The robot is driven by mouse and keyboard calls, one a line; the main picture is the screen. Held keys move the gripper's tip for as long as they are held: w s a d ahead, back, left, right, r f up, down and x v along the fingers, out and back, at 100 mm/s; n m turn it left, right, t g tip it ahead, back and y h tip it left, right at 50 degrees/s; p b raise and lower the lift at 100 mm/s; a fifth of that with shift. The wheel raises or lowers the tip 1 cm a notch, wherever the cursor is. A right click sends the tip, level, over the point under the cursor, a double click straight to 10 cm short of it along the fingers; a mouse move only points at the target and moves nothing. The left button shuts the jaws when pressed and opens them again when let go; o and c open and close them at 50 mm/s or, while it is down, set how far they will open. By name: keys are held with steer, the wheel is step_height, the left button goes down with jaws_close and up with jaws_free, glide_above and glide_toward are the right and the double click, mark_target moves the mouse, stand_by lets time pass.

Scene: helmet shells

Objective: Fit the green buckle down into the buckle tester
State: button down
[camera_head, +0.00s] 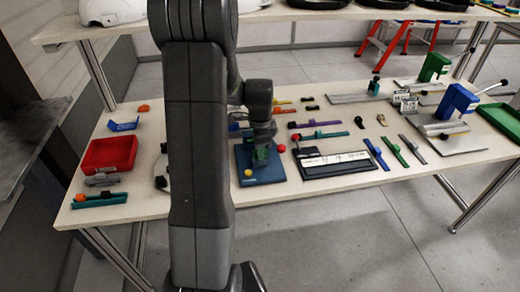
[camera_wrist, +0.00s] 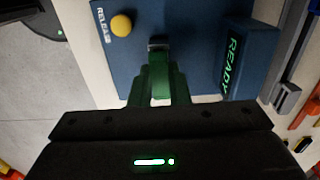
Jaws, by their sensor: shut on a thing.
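In the wrist view the tester (camera_wrist: 190,22) carries a RELEASE label by the yellow knob (camera_wrist: 121,26) and a raised block (camera_wrist: 262,45) with green READY lettering. My gripper (camera_head: 262,150) is over the tester, shut on the green buckle (camera_wrist: 159,82). The buckle also shows in the head view (camera_head: 262,156). A small dark grey piece (camera_wrist: 158,43) shows at its far end. Whether the buckle touches the tester I cannot tell; its underside is hidden.
A black-and-white labelled board (camera_head: 335,163) lies right of the tester, with colored strap pieces (camera_head: 378,154) beyond it. A red bin (camera_head: 108,154) stands at left. Blue (camera_head: 457,101) and green (camera_head: 435,66) clamp fixtures stand at right. My arm hides part of the table.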

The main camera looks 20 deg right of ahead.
steer(key=shift+f, duration=0.35)
steer(key=c, duration=1.3)
jaws_free()
steer(key=shift+r, duration=0.15)
step_height(320, 180, up, 14)
steer(key=shift+f, duration=0.2)
step_height(320, 180, down, 14)
steer(key=shift+r, duration=0.4)
steer(key=shift+f, duration=0.1)
